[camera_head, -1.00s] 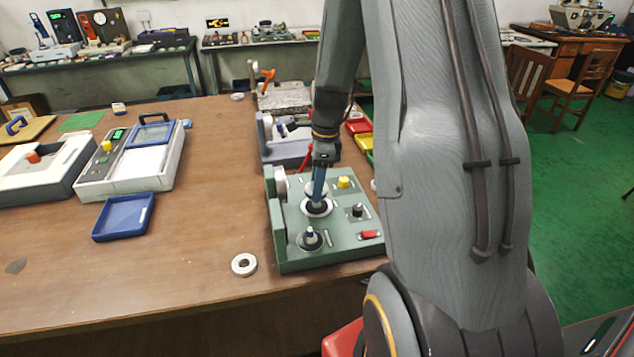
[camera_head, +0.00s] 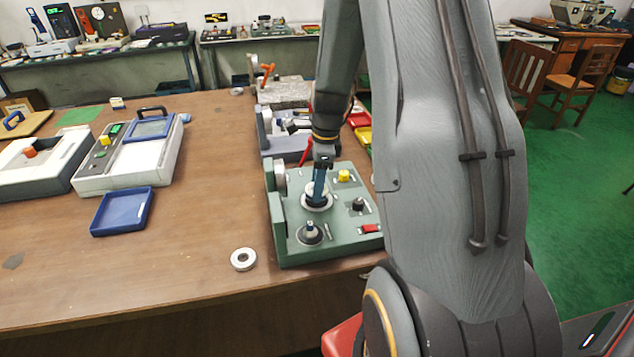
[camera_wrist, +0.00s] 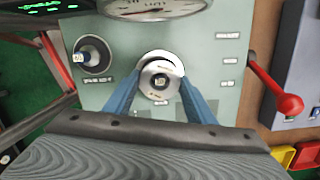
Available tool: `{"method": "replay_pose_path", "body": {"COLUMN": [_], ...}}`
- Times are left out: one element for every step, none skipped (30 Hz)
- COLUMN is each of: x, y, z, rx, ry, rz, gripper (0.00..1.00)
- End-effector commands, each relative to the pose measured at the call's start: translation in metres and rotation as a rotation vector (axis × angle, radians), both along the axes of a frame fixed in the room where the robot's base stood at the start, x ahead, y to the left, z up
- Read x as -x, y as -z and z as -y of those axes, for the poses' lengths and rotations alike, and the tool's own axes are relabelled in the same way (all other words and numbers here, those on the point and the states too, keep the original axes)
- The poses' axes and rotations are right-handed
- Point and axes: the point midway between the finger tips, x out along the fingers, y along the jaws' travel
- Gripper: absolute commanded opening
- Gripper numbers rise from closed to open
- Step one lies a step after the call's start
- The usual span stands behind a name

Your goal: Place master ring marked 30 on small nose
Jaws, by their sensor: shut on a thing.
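A green gauge fixture (camera_head: 345,245) stands at the table's right. My gripper (camera_head: 318,190) points down over its middle station. The blue fingers, also in the wrist view (camera_wrist: 160,90), are shut on a silver ring (camera_wrist: 160,92). The ring is at the middle nose (camera_wrist: 162,80), whose tip shows in its hole; I cannot tell whether it is fully seated. The ring's marking is not legible. Another nose (camera_head: 310,232) stands at the fixture's front, bare of a ring; it also shows in the wrist view (camera_wrist: 93,55). Which nose is the small one is not clear.
A second silver ring (camera_head: 243,259) lies on the table left of the fixture. A blue tray (camera_head: 122,211) and a white instrument (camera_head: 165,165) are farther left. A red-ball lever (camera_wrist: 290,105) stands beside the fixture.

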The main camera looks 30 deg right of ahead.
Motion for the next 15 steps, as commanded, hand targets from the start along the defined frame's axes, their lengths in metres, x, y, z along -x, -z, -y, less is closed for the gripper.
{"method": "replay_pose_path", "body": {"x": [0.000,0.000,0.000,0.000,0.000,0.000,0.000,0.000,0.000,0.000,0.000,0.000,0.000,0.000,0.000], "y": [0.002,0.002,0.003,0.004,0.005,0.006,0.007,0.008,0.009,0.010,0.010,0.011,0.012,0.013,0.014], "z": [0.000,0.000,0.000,0.000,0.000,0.000,0.000,0.000,0.000,0.000,0.000,0.000,0.000,0.000,0.000], "rx": [0.000,0.000,0.000,0.000,0.000,0.000,0.000,0.000,0.000,0.000,0.000,0.000,0.000,0.000,0.000], "ry": [0.000,0.000,0.000,0.000,0.000,0.000,0.000,0.000,0.000,0.000,0.000,0.000,0.000,0.000,0.000], "rz": [0.000,0.000,0.000,0.000,0.000,0.000,0.000,0.000,0.000,0.000,0.000,0.000,0.000,0.000,0.000], "gripper": [0.14,0.14,0.14,0.14,0.14,0.14,0.14,0.14,0.14,0.14,0.14,0.14,0.14,0.14,0.14]}}
